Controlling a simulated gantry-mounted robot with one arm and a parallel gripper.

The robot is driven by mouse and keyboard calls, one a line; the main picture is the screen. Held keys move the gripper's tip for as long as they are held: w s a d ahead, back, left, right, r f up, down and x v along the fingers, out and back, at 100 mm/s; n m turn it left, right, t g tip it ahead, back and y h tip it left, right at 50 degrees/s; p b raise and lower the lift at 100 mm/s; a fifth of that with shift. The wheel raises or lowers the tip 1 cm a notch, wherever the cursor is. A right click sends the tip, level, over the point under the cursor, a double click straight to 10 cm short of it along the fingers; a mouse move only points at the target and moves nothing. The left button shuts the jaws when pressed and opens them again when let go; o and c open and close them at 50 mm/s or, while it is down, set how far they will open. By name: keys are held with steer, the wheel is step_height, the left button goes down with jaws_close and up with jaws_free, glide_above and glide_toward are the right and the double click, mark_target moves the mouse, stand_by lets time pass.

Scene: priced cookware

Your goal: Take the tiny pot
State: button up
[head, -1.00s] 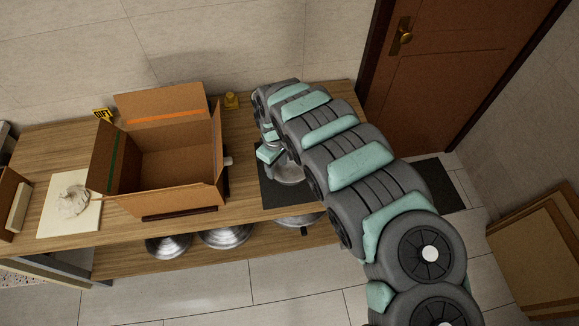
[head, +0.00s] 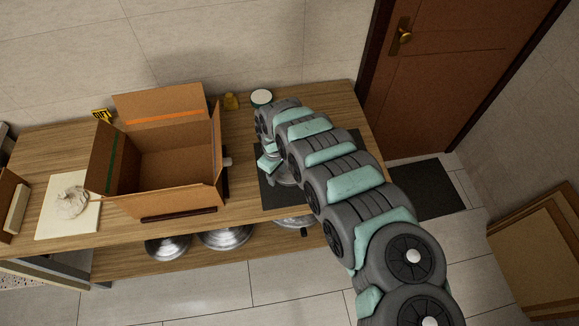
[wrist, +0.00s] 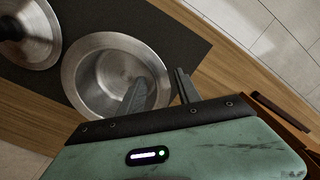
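A small round metal pot (wrist: 90,75) stands on the dark mat (wrist: 215,45) in the wrist view, its opening facing up. My gripper (wrist: 158,76) is open at its right side. One finger overlaps the inside of the pot and the other is just outside, with the rim between them. Whether either finger touches the wall cannot be told. In the head view my arm hides most of the pot, and only a bit of metal (head: 286,181) shows below my gripper.
Another metal vessel with a dark handle or knob (wrist: 30,38) is at the wrist view's left. An open cardboard box (head: 165,205) stands left of the mat. A round container with a pale top (head: 262,97) is behind my arm. Metal cookware (head: 225,237) lies on the lower shelf.

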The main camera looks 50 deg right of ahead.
jaws_close()
stand_by(1.1)
